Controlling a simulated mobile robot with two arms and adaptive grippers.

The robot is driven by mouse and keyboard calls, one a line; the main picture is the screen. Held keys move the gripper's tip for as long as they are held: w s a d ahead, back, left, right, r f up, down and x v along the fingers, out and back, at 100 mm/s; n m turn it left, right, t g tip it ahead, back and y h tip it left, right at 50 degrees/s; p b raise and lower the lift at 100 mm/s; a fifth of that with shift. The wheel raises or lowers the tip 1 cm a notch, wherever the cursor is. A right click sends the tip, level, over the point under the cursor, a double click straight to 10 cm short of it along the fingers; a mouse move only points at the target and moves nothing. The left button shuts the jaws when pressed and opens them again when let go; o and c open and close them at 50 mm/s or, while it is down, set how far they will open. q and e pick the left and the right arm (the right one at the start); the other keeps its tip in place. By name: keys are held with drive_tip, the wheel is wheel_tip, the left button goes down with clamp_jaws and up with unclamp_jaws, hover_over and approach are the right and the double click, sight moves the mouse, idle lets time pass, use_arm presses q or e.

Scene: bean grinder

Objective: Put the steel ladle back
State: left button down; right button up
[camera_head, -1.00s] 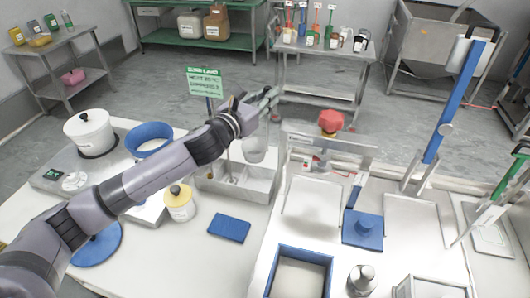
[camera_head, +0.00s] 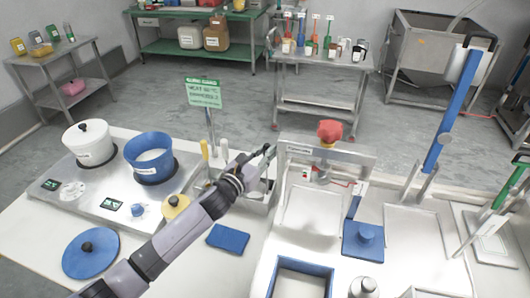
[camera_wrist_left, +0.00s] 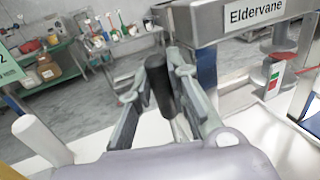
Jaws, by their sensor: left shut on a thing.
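My left gripper (camera_head: 268,152) reaches in over the steel utensil bin (camera_head: 262,208) at the table's middle. In the left wrist view its two fingers (camera_wrist_left: 163,95) are shut on the dark handle of the steel ladle (camera_wrist_left: 159,84). The handle stands roughly upright between the fingers. The ladle's bowl is hard to make out below the gripper in the head view, so I cannot tell whether it touches the bin. My right gripper is not in view.
Yellow and white handles (camera_head: 224,147) stand just left of the gripper. The blue pot (camera_head: 150,170) and white pot (camera_head: 88,155) are further left.

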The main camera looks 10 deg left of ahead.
use_arm(q)
drive_tip(key=c, duration=2)
unclamp_jaws()
drive_tip(key=shift+f, duration=0.15)
drive_tip(key=shift+o, duration=1)
drive_tip(key=shift+s+a, duration=0.1)
drive_tip(key=shift+s, duration=0.05)
drive_tip(key=b+v, duration=0.2)
drive_tip(key=v, duration=0.9)
drive_tip(key=shift+s+r+b, duration=0.3)
drive_tip(key=shift+s+b, duration=0.05)
drive_tip(key=shift+s, duration=0.05)
drive_tip(key=shift+a, duration=0.1)
